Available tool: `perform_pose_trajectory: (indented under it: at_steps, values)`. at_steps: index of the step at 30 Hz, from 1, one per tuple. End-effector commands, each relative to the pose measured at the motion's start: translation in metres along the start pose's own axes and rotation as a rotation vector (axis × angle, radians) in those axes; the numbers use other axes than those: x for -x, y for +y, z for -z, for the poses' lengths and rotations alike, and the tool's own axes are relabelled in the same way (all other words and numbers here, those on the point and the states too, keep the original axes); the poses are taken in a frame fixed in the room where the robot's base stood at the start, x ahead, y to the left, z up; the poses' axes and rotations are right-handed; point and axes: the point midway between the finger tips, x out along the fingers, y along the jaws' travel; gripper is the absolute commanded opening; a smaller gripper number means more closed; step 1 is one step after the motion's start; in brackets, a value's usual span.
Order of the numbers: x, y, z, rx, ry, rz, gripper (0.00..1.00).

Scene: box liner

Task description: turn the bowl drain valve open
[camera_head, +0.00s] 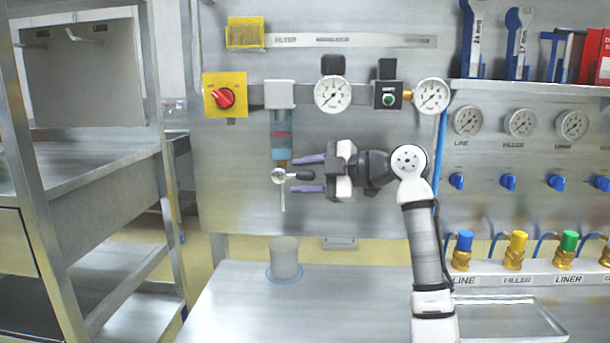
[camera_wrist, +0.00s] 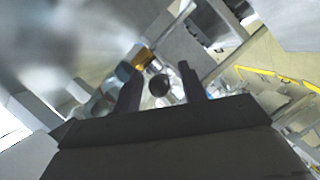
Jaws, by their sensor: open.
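The bowl drain valve (camera_head: 280,176) is a small silver fitting with a black-tipped lever (camera_head: 301,176) pointing right and a thin tube hanging straight down. It sits under the clear filter bowl (camera_head: 281,138), which holds reddish and blue-green bands. My gripper (camera_head: 309,174) comes in from the right, its two purple fingers open, one above and one below the lever's black tip. In the wrist view my gripper (camera_wrist: 160,85) shows two dark fingers with the round black lever end (camera_wrist: 160,85) between them. I cannot tell whether either finger touches the lever.
A grey cup (camera_head: 285,258) stands on the bench (camera_head: 235,310) below the valve tube. A yellow panel with a red knob (camera_head: 223,97) and pressure gauges (camera_head: 332,95) are above on the back panel. A metal rack (camera_head: 100,180) stands at left. Coloured couplings (camera_head: 515,250) line the right.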

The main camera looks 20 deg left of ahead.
Motion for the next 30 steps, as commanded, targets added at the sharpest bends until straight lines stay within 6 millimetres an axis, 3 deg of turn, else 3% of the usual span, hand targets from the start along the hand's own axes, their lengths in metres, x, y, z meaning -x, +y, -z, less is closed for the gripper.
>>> perform_pose_trajectory:
  at_steps: [5,15,30]
  values:
    - [0.0,0.0,0.0,0.0,0.0,0.0,0.41]
    - [0.0,0.0,0.0,0.0,0.0,0.0,0.0]
    - [0.003,0.003,-0.01,-0.014,0.021,-0.027,0.0]
